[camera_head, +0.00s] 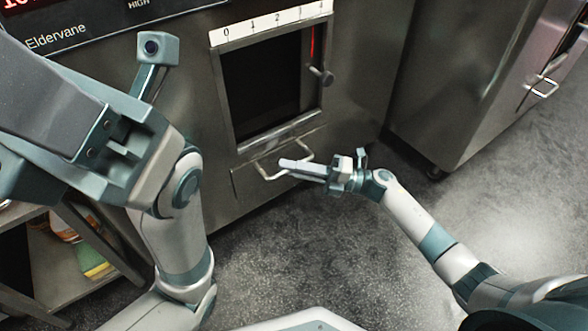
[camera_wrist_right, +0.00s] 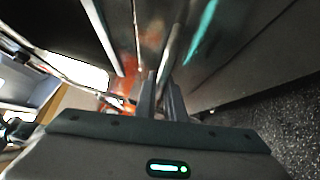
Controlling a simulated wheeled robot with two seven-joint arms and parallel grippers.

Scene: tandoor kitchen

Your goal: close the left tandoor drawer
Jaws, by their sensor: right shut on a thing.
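The left tandoor drawer (camera_head: 246,183) is a low steel front under the dark oven opening, with a bent metal bar handle (camera_head: 264,172). It looks close to flush with the tandoor face, but I cannot tell if a small gap stays. My right gripper (camera_head: 285,164) reaches in from the right and is shut on the handle. In the right wrist view its dark fingers (camera_wrist_right: 162,98) point at the steel front; the contact itself is hard to make out. My left gripper (camera_head: 60,100) is raised large and close at the upper left; its fingertips are cut off or hidden.
The oven opening (camera_head: 272,85) above the drawer has a numbered scale strip (camera_head: 270,24) and a knob (camera_head: 322,76). Another steel cabinet (camera_head: 455,80) with a handle (camera_head: 545,87) stands at right. A low shelf (camera_head: 70,275) stands at lower left. Floor (camera_head: 310,245) in front is clear.

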